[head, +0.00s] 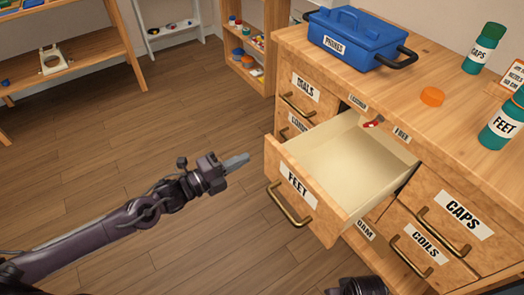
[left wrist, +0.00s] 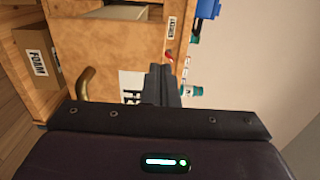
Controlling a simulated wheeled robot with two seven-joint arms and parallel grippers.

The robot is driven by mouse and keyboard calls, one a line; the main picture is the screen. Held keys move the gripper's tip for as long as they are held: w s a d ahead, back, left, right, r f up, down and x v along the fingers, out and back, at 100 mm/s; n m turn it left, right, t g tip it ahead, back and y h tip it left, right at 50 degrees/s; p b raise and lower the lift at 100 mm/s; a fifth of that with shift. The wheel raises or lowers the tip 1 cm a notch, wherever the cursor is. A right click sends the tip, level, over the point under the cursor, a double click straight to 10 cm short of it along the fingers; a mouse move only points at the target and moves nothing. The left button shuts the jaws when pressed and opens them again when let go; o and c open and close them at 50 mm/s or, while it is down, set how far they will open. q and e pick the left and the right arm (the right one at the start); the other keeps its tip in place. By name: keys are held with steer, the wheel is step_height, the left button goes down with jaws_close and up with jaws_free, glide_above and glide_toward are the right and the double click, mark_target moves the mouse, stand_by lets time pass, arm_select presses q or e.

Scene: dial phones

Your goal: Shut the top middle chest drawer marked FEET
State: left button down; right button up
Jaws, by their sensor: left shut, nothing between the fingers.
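The FEET drawer (head: 285,166) of the wooden chest is pulled well out in the head view, with its pale inside showing. Its front carries the FEET label (head: 295,186) and a curved brass handle (head: 289,205). A small red and white item (head: 371,124) shows at the drawer's back. My left gripper (head: 236,161) is shut and empty, left of the drawer front and apart from it in the picture. In the left wrist view its closed fingers (left wrist: 161,85) overlap a white label on a wooden front. My right gripper's fingers are not seen.
A blue PHONES toolbox (head: 355,40), an orange cap (head: 432,96) and green bottles (head: 484,48) stand on the chest top. CAPS (head: 462,213) and COILS (head: 425,247) drawers are at right. Shelves (head: 75,50) stand behind; wooden floor left of the chest is clear.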

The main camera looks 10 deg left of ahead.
mark_target(271, 145)
arm_select(q)
steer(key=x, duration=0.7)
steer(key=shift+f, duration=0.1)
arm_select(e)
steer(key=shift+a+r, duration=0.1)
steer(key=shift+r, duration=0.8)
